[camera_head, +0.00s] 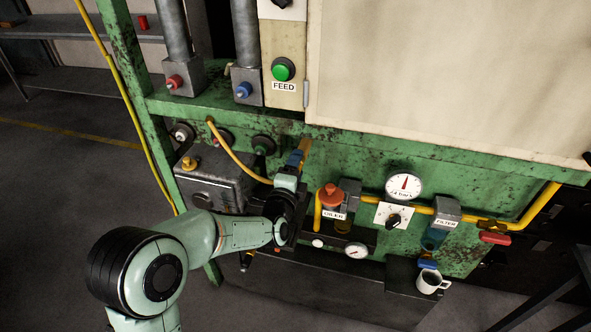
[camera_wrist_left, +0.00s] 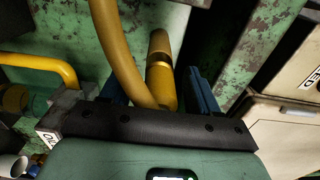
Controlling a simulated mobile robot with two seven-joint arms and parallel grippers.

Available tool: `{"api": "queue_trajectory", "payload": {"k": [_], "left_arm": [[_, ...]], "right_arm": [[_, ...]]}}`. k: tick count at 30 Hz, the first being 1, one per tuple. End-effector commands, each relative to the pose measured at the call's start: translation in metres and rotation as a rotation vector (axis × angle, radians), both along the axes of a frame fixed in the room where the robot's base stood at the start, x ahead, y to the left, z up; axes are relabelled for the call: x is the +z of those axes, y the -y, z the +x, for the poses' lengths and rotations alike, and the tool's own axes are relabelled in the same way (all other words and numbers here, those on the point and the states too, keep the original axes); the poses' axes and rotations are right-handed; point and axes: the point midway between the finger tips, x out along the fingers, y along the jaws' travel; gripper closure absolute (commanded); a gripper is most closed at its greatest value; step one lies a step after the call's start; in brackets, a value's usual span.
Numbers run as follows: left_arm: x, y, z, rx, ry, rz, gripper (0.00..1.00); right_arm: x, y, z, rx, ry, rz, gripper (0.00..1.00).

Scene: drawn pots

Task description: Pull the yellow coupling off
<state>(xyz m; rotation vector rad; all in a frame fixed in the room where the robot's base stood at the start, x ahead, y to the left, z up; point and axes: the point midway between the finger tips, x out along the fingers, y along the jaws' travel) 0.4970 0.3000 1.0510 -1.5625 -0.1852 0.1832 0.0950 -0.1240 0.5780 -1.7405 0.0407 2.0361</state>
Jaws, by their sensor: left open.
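The yellow coupling (camera_wrist_left: 160,68) is a short cylinder with a brass-coloured band in the left wrist view. A yellow-orange hose (camera_wrist_left: 118,50) curves beside it. In the head view the coupling (camera_head: 305,147) shows only partly, just beyond my left gripper (camera_head: 297,160). My left gripper's blue fingers also show in the left wrist view (camera_wrist_left: 160,92), one on each side of the coupling and hose, apart and not closed on them. Whether the fingertips reach past the coupling I cannot tell. The hose (camera_head: 236,161) runs down to behind my gripper in the head view. My right gripper is not in view.
A green machine frame (camera_head: 480,180) carries a red-capped oiler (camera_head: 331,194), a gauge (camera_head: 404,186) and a filter (camera_head: 435,235) right of my gripper. A grey box (camera_head: 210,183) stands to its left. A white mug (camera_head: 430,281) sits at lower right.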

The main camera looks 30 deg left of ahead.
Motion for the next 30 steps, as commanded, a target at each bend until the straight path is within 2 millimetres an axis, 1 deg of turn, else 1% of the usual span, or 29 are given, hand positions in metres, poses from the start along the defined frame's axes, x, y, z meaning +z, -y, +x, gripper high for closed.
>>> {"api": "queue_trajectory", "payload": {"k": [1, 25, 26, 27, 29, 30], "left_arm": [[0.0037, -0.0018, 0.0018, 0.003, 0.011, 0.003, 0.39], [0.0033, -0.0019, 0.0020, 0.004, 0.010, 0.002, 0.39], [0.0032, -0.0019, 0.0020, 0.004, 0.010, 0.002, 0.43], [0.0032, -0.0019, 0.0020, 0.004, 0.010, 0.002, 0.56], [0.0032, -0.0019, 0.0020, 0.004, 0.010, 0.002, 0.75], [0.0032, -0.0019, 0.0020, 0.004, 0.010, 0.002, 0.88]], "right_arm": [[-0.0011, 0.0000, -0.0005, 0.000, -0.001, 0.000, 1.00], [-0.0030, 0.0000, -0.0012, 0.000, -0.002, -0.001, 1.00], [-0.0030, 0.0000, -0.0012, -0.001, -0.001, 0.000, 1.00], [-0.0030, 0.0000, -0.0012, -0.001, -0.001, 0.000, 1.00], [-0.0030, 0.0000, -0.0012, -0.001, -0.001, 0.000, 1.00], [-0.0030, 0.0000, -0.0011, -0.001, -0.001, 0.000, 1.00]]}}
